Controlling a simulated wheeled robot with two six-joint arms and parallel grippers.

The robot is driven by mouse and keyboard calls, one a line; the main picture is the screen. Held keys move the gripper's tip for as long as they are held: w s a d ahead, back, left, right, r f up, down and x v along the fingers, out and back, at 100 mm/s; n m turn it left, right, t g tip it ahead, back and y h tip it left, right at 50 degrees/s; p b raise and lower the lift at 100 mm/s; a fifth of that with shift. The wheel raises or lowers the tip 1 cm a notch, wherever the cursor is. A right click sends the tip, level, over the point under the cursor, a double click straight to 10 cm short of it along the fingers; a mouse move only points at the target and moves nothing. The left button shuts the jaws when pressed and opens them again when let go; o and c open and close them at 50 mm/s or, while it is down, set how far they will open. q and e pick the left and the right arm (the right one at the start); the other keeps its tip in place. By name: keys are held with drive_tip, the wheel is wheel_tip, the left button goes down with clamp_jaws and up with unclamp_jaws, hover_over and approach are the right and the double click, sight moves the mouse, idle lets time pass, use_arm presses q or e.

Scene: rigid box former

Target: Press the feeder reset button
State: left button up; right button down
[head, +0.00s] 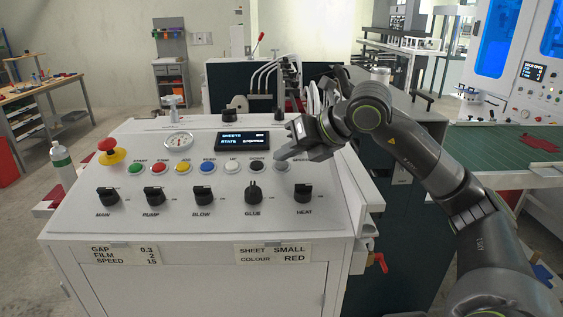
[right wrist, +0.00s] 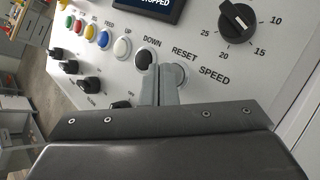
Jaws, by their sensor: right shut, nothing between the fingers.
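The feeder reset button (head: 282,166) is a pale round button at the right end of the button row on the sloped white panel. In the head view my right gripper (head: 283,155) is at it, fingertips pointing down to the left, partly covering it. In the right wrist view the shut, empty fingers (right wrist: 169,76) lie just below the RESET label (right wrist: 184,54) and hide the button. I cannot tell whether they touch it. The black DOWN button (right wrist: 145,60) is close beside the fingers. My left gripper is not in view.
The panel has several coloured buttons, a row of black knobs, a red emergency stop (head: 107,149) and a display (head: 243,141) reading STOPPED. The speed dial (right wrist: 238,18) is above right of the fingers in the wrist view. A bottle (head: 63,163) stands at the panel's left.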

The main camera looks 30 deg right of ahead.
drive_tip(key=shift+s+r, duration=0.1)
drive_tip(key=shift+r, duration=0.2)
drive_tip(key=shift+s+a+r+p, duration=0.15)
drive_tip(key=shift+r+p, duration=0.35)
drive_tip(key=shift+r, duration=0.35)
drive_tip(key=shift+s+a+r+p, duration=0.15)
drive_tip(key=shift+r+p, duration=0.35)
drive_tip(key=shift+r, duration=0.3)
drive_tip(key=shift+s+r+p, duration=0.15)
drive_tip(key=shift+r+p, duration=0.35)
drive_tip(key=shift+r, duration=0.35)
